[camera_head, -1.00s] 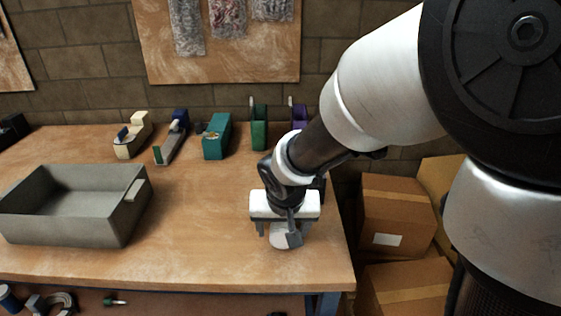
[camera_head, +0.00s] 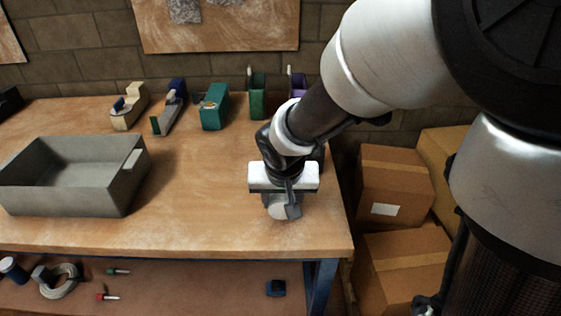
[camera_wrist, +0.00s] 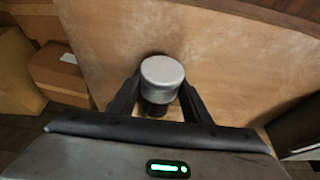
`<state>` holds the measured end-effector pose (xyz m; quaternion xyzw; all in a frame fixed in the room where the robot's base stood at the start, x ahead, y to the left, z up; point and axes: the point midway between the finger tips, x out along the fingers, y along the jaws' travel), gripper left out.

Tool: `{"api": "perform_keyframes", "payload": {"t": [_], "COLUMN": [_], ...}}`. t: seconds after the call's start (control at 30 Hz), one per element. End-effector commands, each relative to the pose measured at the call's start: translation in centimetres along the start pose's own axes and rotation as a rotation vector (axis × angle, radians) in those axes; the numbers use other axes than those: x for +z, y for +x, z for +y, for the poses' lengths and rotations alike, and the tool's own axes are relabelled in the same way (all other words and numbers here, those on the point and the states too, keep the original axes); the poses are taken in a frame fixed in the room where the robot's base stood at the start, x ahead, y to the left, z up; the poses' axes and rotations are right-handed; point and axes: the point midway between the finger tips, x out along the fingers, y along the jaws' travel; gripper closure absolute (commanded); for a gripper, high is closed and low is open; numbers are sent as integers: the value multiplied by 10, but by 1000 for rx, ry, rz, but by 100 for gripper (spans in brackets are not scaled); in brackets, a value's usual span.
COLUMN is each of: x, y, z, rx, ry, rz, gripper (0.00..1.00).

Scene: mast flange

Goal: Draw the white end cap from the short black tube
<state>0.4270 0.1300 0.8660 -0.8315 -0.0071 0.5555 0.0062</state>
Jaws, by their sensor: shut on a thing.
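The white end cap (camera_wrist: 162,72) is a pale round cap between the fingers in the wrist view. Below it in that picture a bit of the short black tube (camera_wrist: 156,109) shows, and the two look joined; most of the tube is hidden. My gripper (camera_wrist: 162,84) is shut with a finger on either side of the cap. In the head view my gripper (camera_head: 281,204) is low over the right end of the bench, with the pale cap (camera_head: 277,212) partly behind a finger. The tube cannot be made out there.
A grey open bin (camera_head: 125,190) stands on the bench's left. Tape dispensers (camera_head: 213,107) and green and purple holders (camera_head: 257,95) line the back. The bench's right edge is close to my gripper, with cardboard boxes (camera_head: 395,190) beyond. The bench (camera_head: 200,200) is clear between bin and gripper.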

Motion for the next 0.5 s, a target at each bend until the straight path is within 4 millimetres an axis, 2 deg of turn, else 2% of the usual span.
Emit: {"api": "perform_keyframes", "payload": {"t": [0.5], "x": [25], "y": [-10], "z": [0], "rx": [0], "ry": [0], "rz": [0], "gripper": [77]}}
